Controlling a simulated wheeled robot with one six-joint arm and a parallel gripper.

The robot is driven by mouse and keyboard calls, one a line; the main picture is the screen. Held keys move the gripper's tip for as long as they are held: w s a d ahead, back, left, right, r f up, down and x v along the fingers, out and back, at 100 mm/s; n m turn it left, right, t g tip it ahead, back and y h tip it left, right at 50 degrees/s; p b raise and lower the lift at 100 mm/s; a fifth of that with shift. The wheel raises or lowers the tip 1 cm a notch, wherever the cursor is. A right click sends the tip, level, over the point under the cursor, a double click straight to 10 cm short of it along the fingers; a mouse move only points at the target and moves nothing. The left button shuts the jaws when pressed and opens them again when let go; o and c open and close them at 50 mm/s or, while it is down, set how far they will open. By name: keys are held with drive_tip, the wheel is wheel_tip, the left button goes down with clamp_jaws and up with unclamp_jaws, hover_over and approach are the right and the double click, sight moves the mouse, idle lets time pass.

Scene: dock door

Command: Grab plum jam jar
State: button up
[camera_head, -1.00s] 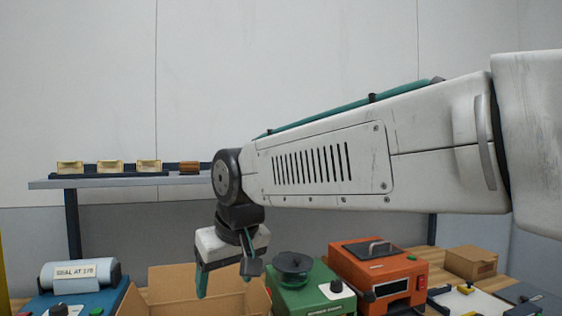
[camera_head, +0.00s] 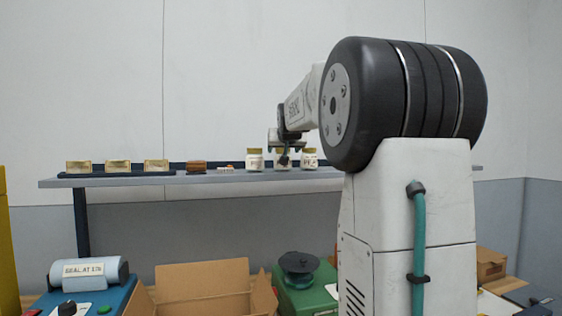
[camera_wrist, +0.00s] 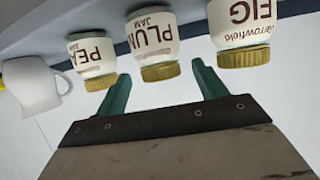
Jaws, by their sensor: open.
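The plum jam jar (camera_wrist: 152,40) is white with a gold lid and shows upside down in the wrist view, in the middle of a row. In the head view the middle jar (camera_head: 280,165) stands on the shelf, partly hidden by my gripper (camera_head: 286,152). In the wrist view my gripper (camera_wrist: 160,70) is open and empty, its two green fingers pointing at the row. The plum lid appears between the fingertips; I cannot tell the exact distance. A fig jar (camera_wrist: 237,25) and a peach jar (camera_wrist: 92,50), its label partly visible, stand close on either side.
A white mug (camera_wrist: 32,85) is beyond the peach jar. The grey shelf (camera_head: 215,178) also holds several gold-labelled blocks (camera_head: 118,167) and a brown item (camera_head: 196,167) at left. An open cardboard box (camera_head: 205,275) and green machine (camera_head: 303,296) stand below.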

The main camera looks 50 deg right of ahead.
drive_tip(key=x, duration=0.3)
drive_tip(key=shift+w+d, duration=0.15)
drive_tip(key=shift+w, duration=0.05)
drive_tip(key=shift+c, duration=0.3)
drive_tip(key=c, duration=1.2)
drive_tip(key=shift+r, duration=0.1)
